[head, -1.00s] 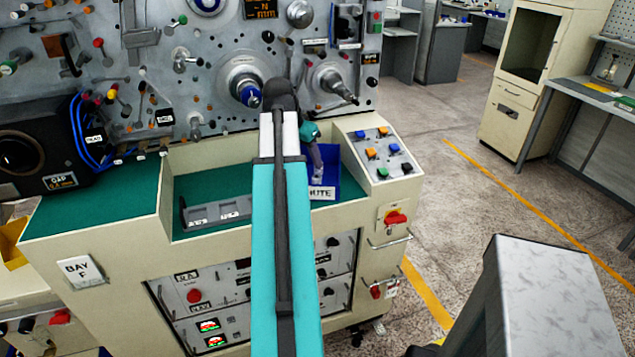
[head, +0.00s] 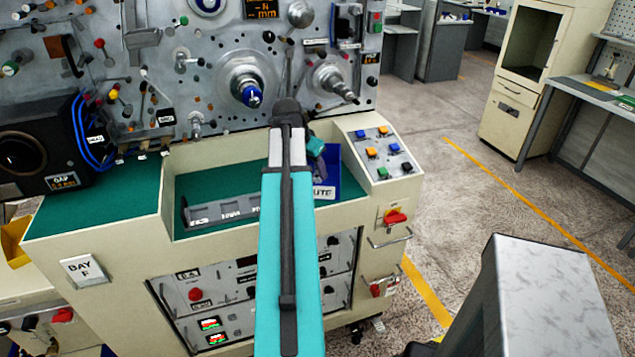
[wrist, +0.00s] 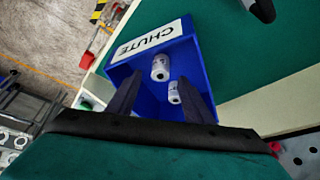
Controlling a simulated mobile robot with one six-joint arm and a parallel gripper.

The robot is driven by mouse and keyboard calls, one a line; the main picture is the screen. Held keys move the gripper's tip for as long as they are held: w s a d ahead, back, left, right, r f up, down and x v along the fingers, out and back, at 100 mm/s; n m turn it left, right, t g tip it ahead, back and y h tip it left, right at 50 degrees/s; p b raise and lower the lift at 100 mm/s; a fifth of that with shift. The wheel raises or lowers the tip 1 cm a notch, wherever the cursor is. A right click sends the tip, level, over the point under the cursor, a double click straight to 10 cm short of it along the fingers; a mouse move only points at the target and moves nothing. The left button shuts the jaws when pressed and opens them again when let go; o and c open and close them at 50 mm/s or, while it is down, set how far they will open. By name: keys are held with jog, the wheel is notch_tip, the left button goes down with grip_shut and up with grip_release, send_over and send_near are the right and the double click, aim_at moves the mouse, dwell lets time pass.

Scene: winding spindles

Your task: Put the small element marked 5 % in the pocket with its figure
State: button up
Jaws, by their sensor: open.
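Two small pale cylinders lie in a blue bin labelled CHUTE (wrist: 194,62) in the wrist view. One small element (wrist: 160,67) is nearer the label, and the other small element (wrist: 174,93) is nearer my gripper. Their marks are too small to read, so I cannot tell which is 5 %. My gripper (wrist: 159,82) is open, its dark fingers pointing into the bin on either side of the elements, apparently touching neither. In the head view the blue bin (head: 327,180) is partly hidden by my arm. A grey pocket strip (head: 222,215) with labels lies left of it; its figures are unclear.
The green tray floor (head: 210,185) between strip and back wall is free. A sloping button panel (head: 380,148) stands right of the bin. Knobs and spindles (head: 248,90) project from the machine face behind.

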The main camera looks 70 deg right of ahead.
aim_at(316, 176)
jog(key=shift+f, duration=0.1)
jog(key=shift+p+x, duration=1)
jog(key=shift+x, duration=1.55)
jog(key=c, duration=1.1)
